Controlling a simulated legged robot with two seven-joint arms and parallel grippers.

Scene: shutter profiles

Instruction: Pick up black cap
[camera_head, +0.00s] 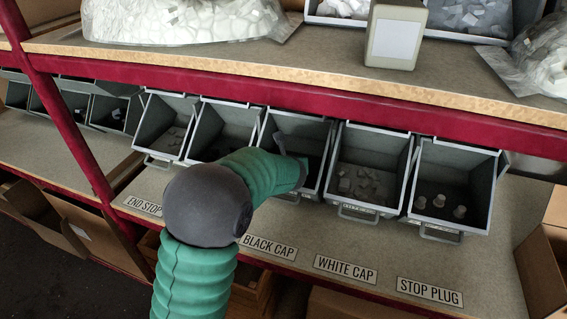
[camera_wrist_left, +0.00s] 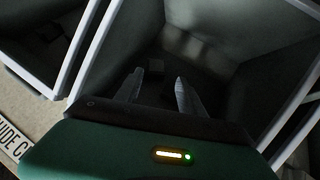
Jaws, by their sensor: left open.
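The bin above the BLACK CAP label (camera_head: 270,247) is a grey open bin (camera_head: 306,127) in the middle of the row, partly covered by my arm. My left gripper (camera_head: 291,146) reaches into its opening. In the left wrist view, the open gripper (camera_wrist_left: 158,88) points down into the dark bin, with nothing seen between its two fingers. Small dark blocks, likely black caps (camera_wrist_left: 155,66), lie on the bin floor just beyond the fingertips. Their shapes are hard to make out in the shadow. My right gripper is not in view.
Neighbouring bins hold grey pieces (camera_head: 365,184) and stop plugs (camera_head: 460,211). Their walls stand close on both sides. A shelf with a red edge (camera_head: 330,101) runs above the bins. A neighbouring bin's rim (camera_wrist_left: 85,45) shows at left in the wrist view.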

